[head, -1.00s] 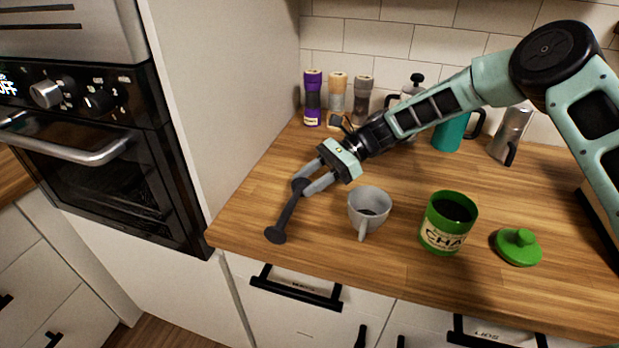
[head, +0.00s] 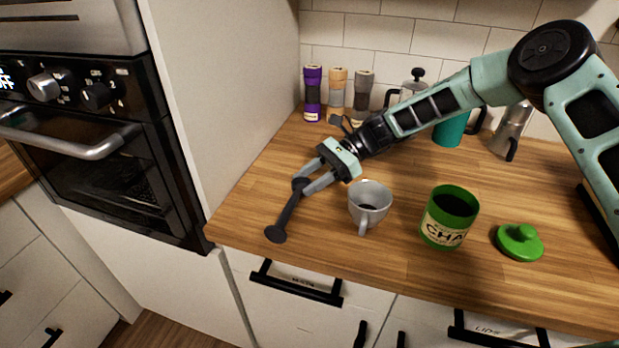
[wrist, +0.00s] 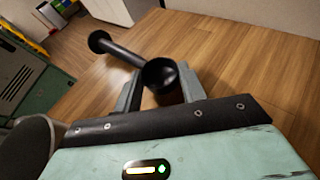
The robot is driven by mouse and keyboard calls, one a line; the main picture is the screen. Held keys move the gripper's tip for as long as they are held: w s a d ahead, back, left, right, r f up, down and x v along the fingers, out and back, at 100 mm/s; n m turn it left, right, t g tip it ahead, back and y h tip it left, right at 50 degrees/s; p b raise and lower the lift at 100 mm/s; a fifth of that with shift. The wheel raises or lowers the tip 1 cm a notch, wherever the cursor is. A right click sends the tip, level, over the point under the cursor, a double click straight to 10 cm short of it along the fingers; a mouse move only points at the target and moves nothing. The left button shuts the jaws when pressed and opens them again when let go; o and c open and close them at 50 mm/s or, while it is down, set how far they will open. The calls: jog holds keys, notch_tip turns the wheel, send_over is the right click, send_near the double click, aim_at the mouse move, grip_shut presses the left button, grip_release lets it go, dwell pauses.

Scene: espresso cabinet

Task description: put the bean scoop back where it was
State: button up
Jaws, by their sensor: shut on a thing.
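The bean scoop is black, with a small round bowl (wrist: 160,75) at one end and a handle ending in a flat disc (head: 276,234). My gripper (head: 305,184) is shut on it at the bowl end, near the left front of the wooden counter (head: 250,205). The handle slants down and forward, with the disc close to the counter's front edge. I cannot tell whether the disc touches the wood. In the wrist view the bowl lies between my fingers and the disc end (wrist: 98,40) points away to the upper left.
A grey mug (head: 370,205) stands right of my gripper. Right of it are an open green canister (head: 447,230) and its green lid (head: 520,241). Grinders (head: 313,92), a teal mug (head: 450,130) and a moka pot (head: 511,130) stand behind. A tall cabinet side (head: 215,100) bounds the left.

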jog(key=shift+f, duration=0.2)
jog(key=o, duration=1.2)
jog(key=shift+c, duration=0.2)
